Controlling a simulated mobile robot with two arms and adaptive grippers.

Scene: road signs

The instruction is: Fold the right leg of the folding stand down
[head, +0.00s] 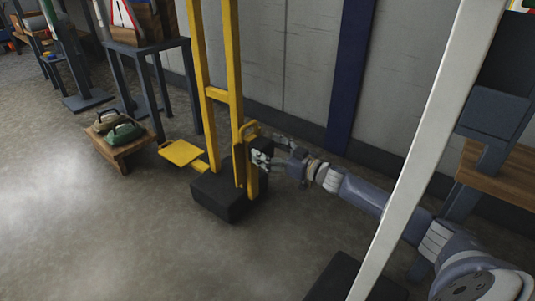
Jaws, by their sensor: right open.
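The folding stand is a yellow upright frame (235,98) on a black block base (231,206). On its left a yellow leg with a flat plate (182,153) sticks out low, close to the floor. On its right a yellow leg (252,180) stands upright against the frame, with a loop-like top. My right gripper (265,156) is at this right leg, beside its upper part, and is open. Its fingers are small and dark here, so I cannot tell whether they touch the leg. My left gripper is not in view.
A low wooden bench (122,150) with two handled weights, one green (124,133), stands left of the stand. A dark table (150,47) bears a warning sign (122,14). A white pole (425,140) crosses the right foreground.

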